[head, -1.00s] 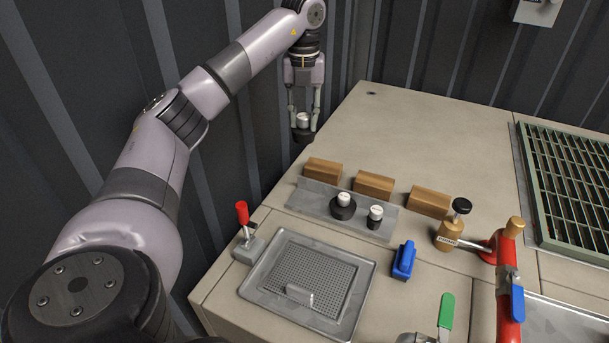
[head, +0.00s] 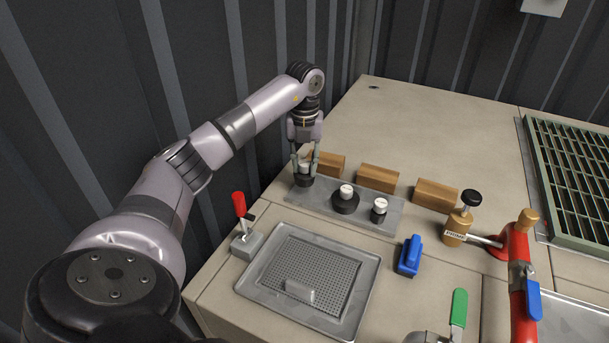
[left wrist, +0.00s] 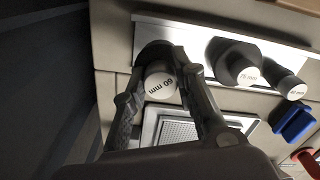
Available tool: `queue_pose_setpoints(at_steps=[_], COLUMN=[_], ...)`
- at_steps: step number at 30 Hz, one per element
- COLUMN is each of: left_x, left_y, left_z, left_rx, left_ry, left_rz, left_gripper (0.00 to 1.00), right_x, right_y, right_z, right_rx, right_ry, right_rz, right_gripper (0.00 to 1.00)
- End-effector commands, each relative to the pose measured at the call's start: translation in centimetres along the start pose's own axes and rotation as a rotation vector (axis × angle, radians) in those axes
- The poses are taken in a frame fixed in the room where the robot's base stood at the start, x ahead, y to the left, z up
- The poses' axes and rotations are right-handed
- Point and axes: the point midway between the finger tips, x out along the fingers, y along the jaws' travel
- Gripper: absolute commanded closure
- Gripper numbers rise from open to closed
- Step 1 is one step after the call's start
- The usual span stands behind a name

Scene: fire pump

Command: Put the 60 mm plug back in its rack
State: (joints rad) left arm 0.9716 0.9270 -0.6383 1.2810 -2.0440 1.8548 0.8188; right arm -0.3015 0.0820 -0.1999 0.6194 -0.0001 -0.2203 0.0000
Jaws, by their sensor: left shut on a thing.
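My left gripper (head: 305,165) is shut on the 60 mm plug (head: 304,181), holding it by its white cap. The cap reads "60 mm" in the left wrist view (left wrist: 160,84), and its dark base lies beyond the cap. The plug is upright over the left end of the grey metal rack (head: 321,198). I cannot tell whether its base touches the rack. Two other white-capped dark plugs stand on the rack: a wider one (head: 345,202) in the middle and a narrower one (head: 379,211) on the right. My right gripper is out of view.
Wooden blocks (head: 377,178) stand behind the rack. In front are a drain tray (head: 352,300), a red-handled lever (head: 239,208) and a blue object (head: 409,256). Brass and red pipework (head: 517,265) stands at right. The bench top behind the blocks is clear.

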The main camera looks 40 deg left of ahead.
Motion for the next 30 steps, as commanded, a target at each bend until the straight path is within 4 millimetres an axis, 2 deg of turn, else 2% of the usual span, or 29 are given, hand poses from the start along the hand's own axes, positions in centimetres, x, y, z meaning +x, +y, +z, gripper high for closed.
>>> queue_pose_setpoints(at_steps=[9, 21, 22, 30], left_x=[3.9, 4.7, 4.6, 4.6], left_y=[0.1, 0.0, 0.0, 0.0], left_z=[-0.1, 0.0, 0.0, 0.0], left_rx=[-0.001, -0.001, 0.000, -0.001], left_ry=[0.003, 0.000, 0.000, 0.001], left_rz=[0.002, 0.000, 0.000, 0.001], left_gripper=[1.00, 1.00, 0.72, 0.54], right_x=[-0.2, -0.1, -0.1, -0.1], right_y=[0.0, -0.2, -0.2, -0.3], right_z=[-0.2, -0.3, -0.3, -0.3], right_rx=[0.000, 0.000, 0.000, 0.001], right_ry=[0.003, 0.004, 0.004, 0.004], right_rz=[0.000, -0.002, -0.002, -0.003], right_gripper=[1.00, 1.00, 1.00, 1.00])
